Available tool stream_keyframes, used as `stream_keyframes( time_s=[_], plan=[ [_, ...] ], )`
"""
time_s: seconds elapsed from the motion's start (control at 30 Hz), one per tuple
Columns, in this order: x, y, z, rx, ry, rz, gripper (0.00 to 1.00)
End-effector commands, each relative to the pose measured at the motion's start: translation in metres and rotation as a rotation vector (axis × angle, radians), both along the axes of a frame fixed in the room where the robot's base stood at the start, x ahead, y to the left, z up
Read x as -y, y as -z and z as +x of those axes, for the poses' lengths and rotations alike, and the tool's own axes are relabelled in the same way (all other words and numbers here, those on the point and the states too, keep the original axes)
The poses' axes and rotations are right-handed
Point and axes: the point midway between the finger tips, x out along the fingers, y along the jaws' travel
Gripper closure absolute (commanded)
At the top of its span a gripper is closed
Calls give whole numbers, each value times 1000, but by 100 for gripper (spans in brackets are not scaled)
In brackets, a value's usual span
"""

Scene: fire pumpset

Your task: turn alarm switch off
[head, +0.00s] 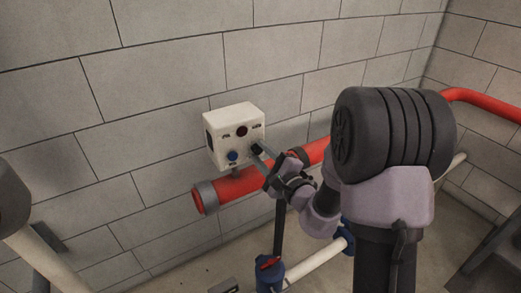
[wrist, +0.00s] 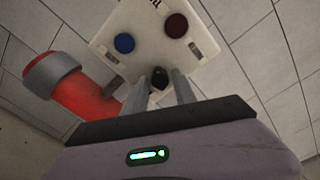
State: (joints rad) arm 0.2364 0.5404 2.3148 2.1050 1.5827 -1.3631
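A white alarm box (head: 232,136) is on the block wall, with a dark red round part (head: 242,131) at top, a blue button (head: 233,156) at lower left and a black switch knob (head: 256,148) at lower right. The wrist view shows the box (wrist: 140,27) tilted, with the blue button (wrist: 124,43), the red part (wrist: 176,26) and the black knob (wrist: 160,76). My gripper (wrist: 160,82) reaches the box front, its fingers apart on either side of the knob. Contact between fingers and knob is hard to make out. The knob's lower part is partly hidden.
A thick red pipe (head: 240,186) with a grey end collar (head: 205,197) runs just below the box, close under my gripper. A blue valve (head: 270,275) with a red handle and a white pipe (head: 318,255) are lower down. The wall above the box is clear.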

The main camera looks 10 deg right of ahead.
Motion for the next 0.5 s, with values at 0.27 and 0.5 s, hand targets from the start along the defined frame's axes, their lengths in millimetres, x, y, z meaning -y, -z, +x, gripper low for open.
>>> stream_keyframes(
  time_s=[0.27,0.5],
  plan=[
    [0,0,0,0,0,0,100],
    [0,0,0,-1,0,3,100]
  ],
)
